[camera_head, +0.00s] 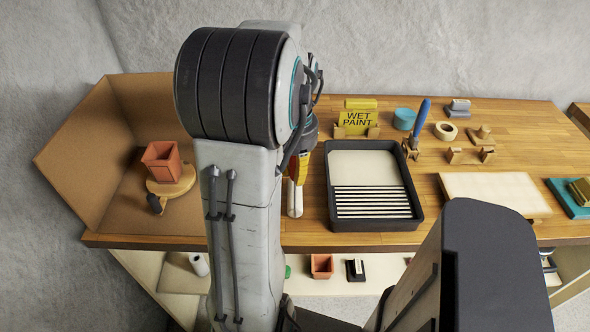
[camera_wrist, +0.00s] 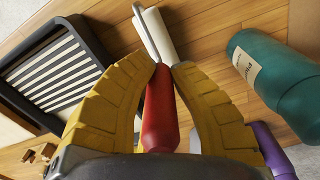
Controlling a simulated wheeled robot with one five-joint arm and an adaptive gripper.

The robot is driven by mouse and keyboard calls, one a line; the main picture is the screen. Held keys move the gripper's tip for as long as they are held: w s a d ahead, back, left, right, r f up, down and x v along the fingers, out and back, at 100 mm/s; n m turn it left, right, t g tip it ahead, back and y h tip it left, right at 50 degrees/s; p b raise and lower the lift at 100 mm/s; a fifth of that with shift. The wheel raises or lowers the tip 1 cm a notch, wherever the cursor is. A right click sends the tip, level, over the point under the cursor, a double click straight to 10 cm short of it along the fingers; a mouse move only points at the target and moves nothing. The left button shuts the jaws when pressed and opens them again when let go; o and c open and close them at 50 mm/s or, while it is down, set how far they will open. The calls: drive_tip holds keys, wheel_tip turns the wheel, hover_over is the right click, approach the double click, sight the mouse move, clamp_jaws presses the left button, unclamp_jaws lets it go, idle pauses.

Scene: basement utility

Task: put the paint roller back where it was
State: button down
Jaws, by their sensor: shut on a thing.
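The paint roller has a red handle (camera_wrist: 160,110) and a white roller end (camera_wrist: 156,33). My gripper (camera_wrist: 168,68) has its yellow fingers shut on the red handle. In the head view my gripper (camera_head: 301,165) is partly hidden by my arm, and the white roller end (camera_head: 294,198) hangs at the left of the black paint tray (camera_head: 333,213). I cannot tell whether the roller end touches the bench. The ribbed tray also shows in the wrist view (camera_wrist: 98,52).
On the bench (camera_head: 508,120), a blue-handled tool (camera_head: 421,117) leans in a wooden holder. An empty wooden holder (camera_head: 470,155), a tape roll (camera_head: 445,131) and a WET PAINT sign (camera_head: 357,121) are nearby. A teal bottle (camera_wrist: 282,80) and a purple object (camera_wrist: 274,152) show in the wrist view.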

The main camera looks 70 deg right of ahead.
drive_tip(key=shift+f, duration=0.15)
drive_tip(key=c, duration=1.2)
unclamp_jaws()
wheel_tip(320, 180, up, 12)
drive_tip(key=shift+r+p, duration=0.2)
drive_tip(key=shift+p, duration=0.65)
drive_tip(key=shift+w, duration=0.1)
